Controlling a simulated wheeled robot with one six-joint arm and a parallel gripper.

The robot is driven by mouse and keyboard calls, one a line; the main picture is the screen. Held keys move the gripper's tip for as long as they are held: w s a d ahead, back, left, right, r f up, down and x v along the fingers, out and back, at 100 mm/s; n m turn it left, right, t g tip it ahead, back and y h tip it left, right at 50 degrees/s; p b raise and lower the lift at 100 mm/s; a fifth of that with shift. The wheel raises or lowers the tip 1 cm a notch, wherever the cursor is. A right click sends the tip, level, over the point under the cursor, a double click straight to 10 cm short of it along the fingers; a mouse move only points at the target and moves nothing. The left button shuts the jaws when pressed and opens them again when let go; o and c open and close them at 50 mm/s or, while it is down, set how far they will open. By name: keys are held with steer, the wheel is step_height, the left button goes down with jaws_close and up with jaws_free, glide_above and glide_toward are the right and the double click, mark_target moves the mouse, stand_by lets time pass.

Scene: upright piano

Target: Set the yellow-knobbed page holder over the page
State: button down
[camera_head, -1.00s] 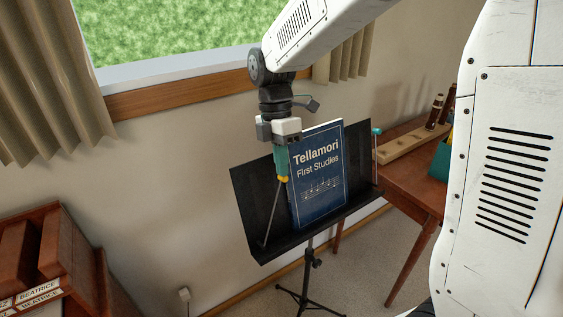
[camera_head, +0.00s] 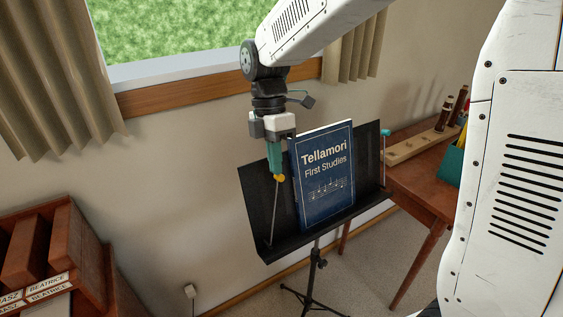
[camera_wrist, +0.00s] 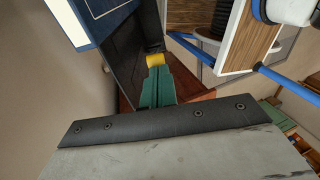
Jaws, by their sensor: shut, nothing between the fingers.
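The page holder is a thin dark rod with a yellow knob (camera_head: 280,178) on its upper end. It rises from the left part of the black music stand's ledge (camera_head: 318,236), just left of the blue "Tellamori First Studies" book (camera_head: 325,180), and does not cross its cover. My gripper (camera_head: 276,171), with green fingers, points down and is shut right at the knob, with nothing held. In the wrist view the knob (camera_wrist: 154,60) shows just past the fingertips (camera_wrist: 156,70). Whether they touch it is unclear.
A second holder with a teal knob (camera_head: 386,132) stands at the stand's right end. A wooden table (camera_head: 420,185) is behind on the right, with a teal box (camera_head: 451,163). Wooden pigeonholes (camera_head: 75,240) are at lower left. The window sill (camera_head: 205,93) is above.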

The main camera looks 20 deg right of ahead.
steer(key=v, duration=1.2)
steer(key=shift+a, duration=0.2)
steer(key=s+d+f+m+t, duration=0.1)
steer(key=s+d+f+m, duration=0.1)
steer(key=s+d+m, duration=0.2)
steer(key=s+d+f+m+t, duration=0.2)
steer(key=s+d+m, duration=0.2)
steer(key=s+m, duration=0.6)
steer(key=s+d+f+m+t, duration=0.1)
steer(key=s+d+m, duration=0.3)
steer(key=s, duration=0.8)
steer(key=f+m, duration=0.1)
steer(key=m, duration=0.1)
steer(key=shift+d+f+m+t, duration=0.2)
steer(key=shift+m+t, duration=0.1)
steer(key=shift+m, duration=0.1)
